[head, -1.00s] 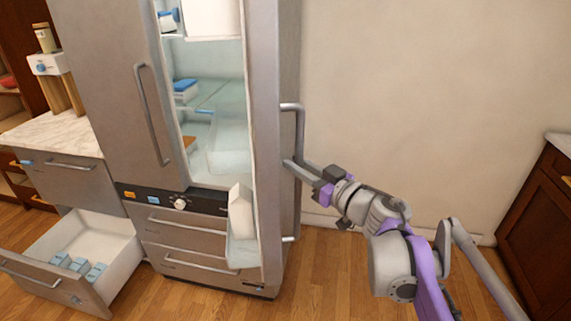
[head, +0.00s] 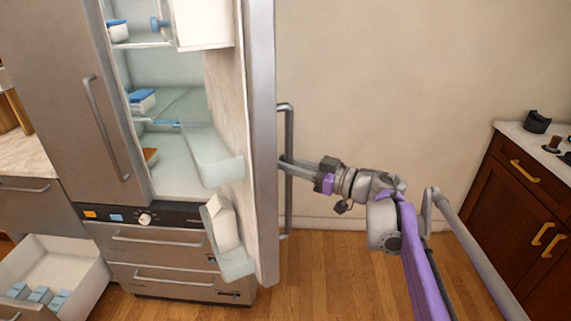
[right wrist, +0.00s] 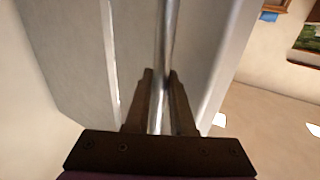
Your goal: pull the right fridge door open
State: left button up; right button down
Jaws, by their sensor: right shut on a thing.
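The right fridge door (head: 262,150) stands wide open, seen nearly edge-on in the head view, with shelves on its inner side. Its long vertical metal handle (head: 289,205) is on the outer face. My right gripper (head: 286,165) is shut on the handle at about its middle height. In the right wrist view the handle (right wrist: 164,50) runs between the two fingers (right wrist: 160,105). The left fridge door (head: 70,100) is closed. My left gripper is not in view.
Inside the fridge are glass shelves with blue-lidded boxes (head: 142,100); a white carton (head: 223,222) stands in a door bin (head: 238,265). A lower drawer (head: 75,262) at left is pulled out. A wooden cabinet (head: 530,195) stands at right. Floor between is clear.

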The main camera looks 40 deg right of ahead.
jog(key=shift+f, duration=0.2)
jog(key=c, duration=0.8)
grip_release()
jog(key=shift+s+d+r, duration=0.1)
jog(key=shift+o, duration=0.2)
jog(key=shift+s, duration=0.1)
jog(key=v, duration=1)
jog(key=shift+s, duration=0.3)
jog(key=shift+d, duration=0.1)
